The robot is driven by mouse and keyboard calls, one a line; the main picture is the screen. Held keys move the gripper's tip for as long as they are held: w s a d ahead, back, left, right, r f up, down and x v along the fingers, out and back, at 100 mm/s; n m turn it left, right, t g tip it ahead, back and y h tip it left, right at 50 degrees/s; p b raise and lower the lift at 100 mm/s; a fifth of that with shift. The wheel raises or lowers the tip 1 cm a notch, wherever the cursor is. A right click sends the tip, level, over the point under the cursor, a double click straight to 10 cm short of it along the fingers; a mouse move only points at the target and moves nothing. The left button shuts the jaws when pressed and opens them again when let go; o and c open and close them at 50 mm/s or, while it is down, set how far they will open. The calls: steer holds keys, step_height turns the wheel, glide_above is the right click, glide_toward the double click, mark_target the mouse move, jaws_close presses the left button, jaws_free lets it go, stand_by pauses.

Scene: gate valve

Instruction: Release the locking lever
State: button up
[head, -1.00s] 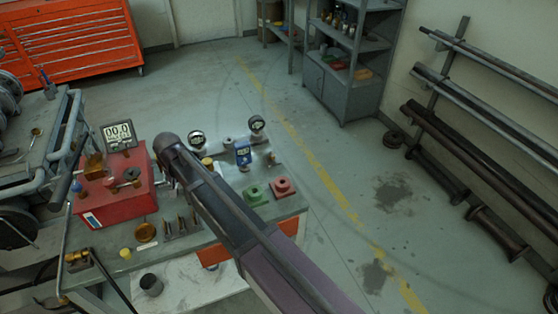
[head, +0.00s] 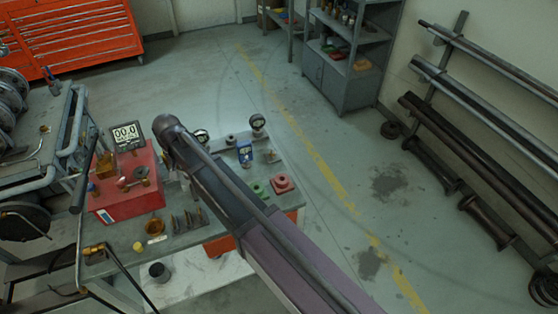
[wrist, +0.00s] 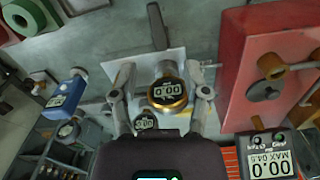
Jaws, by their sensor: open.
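My gripper (wrist: 160,72) is open in the wrist view, its two fingers apart on either side of a round gauge (wrist: 167,94) with a gold rim and a digital display. I cannot tell whether the fingers touch anything. A dark narrow bar (wrist: 157,27) stands out beyond the gauge over a pale plate; it may be the locking lever, but I cannot be sure. In the head view my arm covers the gripper and the middle of the bench (head: 190,240), so the lever is not clearly visible there.
A red box (head: 128,192) with brass fittings is close on the right in the wrist view (wrist: 262,60). A digital readout (head: 127,133) stands behind it.

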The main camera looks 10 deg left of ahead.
steer(key=w+d+m, duration=0.1)
steer(key=w+d, duration=0.2)
steer(key=d, duration=1.1)
steer(key=w+d+m+b, duration=0.1)
steer(key=w+d, duration=0.2)
steer(key=d, duration=1.2)
steer(key=shift+w+d+f, duration=0.3)
steer(key=shift+w+f, duration=0.05)
steer(key=shift+f, duration=0.1)
steer(key=s+d+m, duration=0.1)
steer(key=s+d, duration=0.2)
steer(key=d, duration=0.9)
steer(key=s+d+m, duration=0.1)
steer(key=s+d, duration=0.3)
steer(key=d, duration=0.8)
steer(key=shift+d, duration=0.4)
